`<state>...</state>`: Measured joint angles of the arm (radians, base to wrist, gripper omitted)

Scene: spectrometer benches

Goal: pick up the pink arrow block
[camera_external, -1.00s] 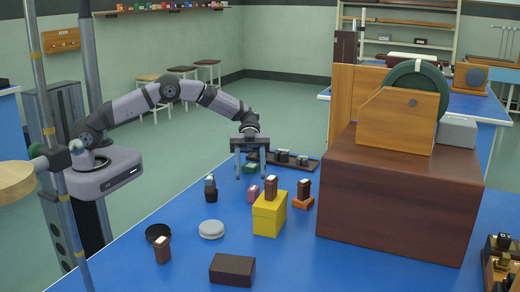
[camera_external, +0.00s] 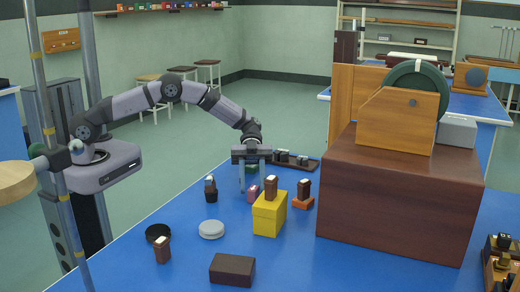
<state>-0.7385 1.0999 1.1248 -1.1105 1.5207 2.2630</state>
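The pink arrow block (camera_external: 253,196) is a small pink piece lying on the blue table, left of the yellow box. My gripper (camera_external: 252,188) points straight down with its two fingers apart. In the picture, its fingertips appear on either side of the pink block's upper part. I cannot tell how high the fingertips are above the table, or whether they touch the block. No object is seen held in the gripper.
The yellow box (camera_external: 266,218), with a brown block (camera_external: 271,188) on top, stands close on the right. A dark block (camera_external: 211,190) stands to the left. A green block (camera_external: 252,168) is partly hidden behind my gripper.

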